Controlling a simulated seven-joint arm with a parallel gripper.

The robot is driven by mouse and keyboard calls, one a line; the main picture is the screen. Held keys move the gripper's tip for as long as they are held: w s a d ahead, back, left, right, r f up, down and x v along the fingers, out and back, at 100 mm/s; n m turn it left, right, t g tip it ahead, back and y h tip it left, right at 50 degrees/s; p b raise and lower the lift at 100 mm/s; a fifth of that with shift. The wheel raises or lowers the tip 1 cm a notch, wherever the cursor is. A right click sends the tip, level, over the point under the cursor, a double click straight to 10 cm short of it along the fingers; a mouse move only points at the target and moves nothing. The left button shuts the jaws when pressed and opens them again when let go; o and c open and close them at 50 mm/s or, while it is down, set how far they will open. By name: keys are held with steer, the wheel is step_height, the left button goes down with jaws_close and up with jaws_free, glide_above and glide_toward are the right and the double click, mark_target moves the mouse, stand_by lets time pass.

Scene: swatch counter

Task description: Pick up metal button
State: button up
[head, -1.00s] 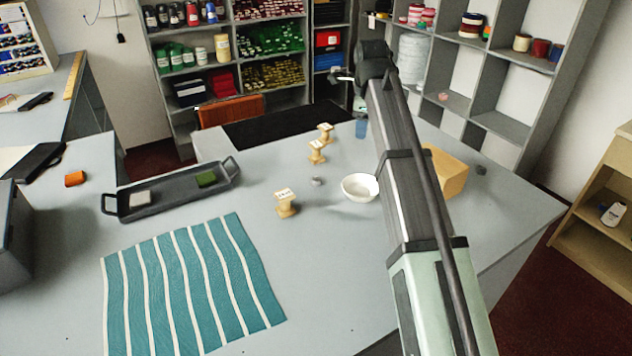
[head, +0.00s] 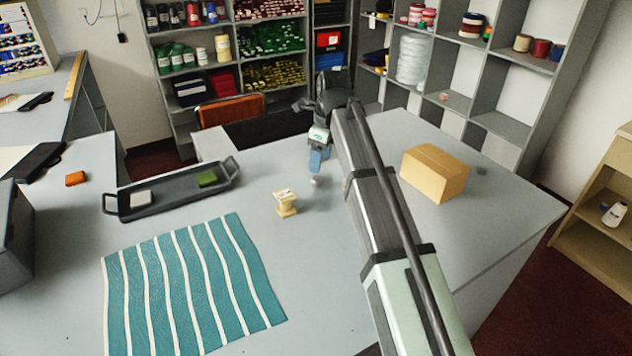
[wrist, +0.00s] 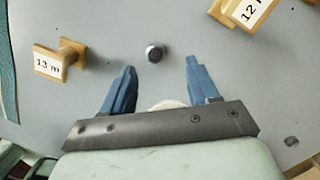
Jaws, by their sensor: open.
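The metal button (wrist: 155,53) is a small dark grey, round piece lying on the counter. In the wrist view it sits beyond my fingertips, roughly between their lines and a little left of centre. In the head view the button (head: 315,181) shows just below my fingers. My gripper (wrist: 160,68) has two blue fingers spread apart with nothing between the tips. In the head view my gripper (head: 316,165) points down over the button's spot. How far the tips are above the counter is hard to tell.
A wooden spool marked 13 m (wrist: 62,60) stands left of the button; another marked 12 (wrist: 243,12) is upper right. A white bowl (wrist: 168,104) is partly hidden behind my gripper. A cardboard box (head: 434,173), a dark tray (head: 170,203) and striped cloth (head: 190,290) lie on the counter.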

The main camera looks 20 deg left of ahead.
mark_target(316, 178)
steer(key=shift+s+a+f, duration=0.15)
steer(key=shift+s+f, duration=0.05)
steer(key=shift+f, duration=0.9)
steer(key=shift+s+a+f, duration=0.1)
steer(key=shift+s+f, duration=0.1)
steer(key=shift+f, duration=0.85)
steer(key=shift+w+a+f, duration=0.1)
steer(key=shift+f, duration=0.45)
steer(key=shift+c, duration=0.4)
jaws_close()
steer(key=shift+r, duration=0.1)
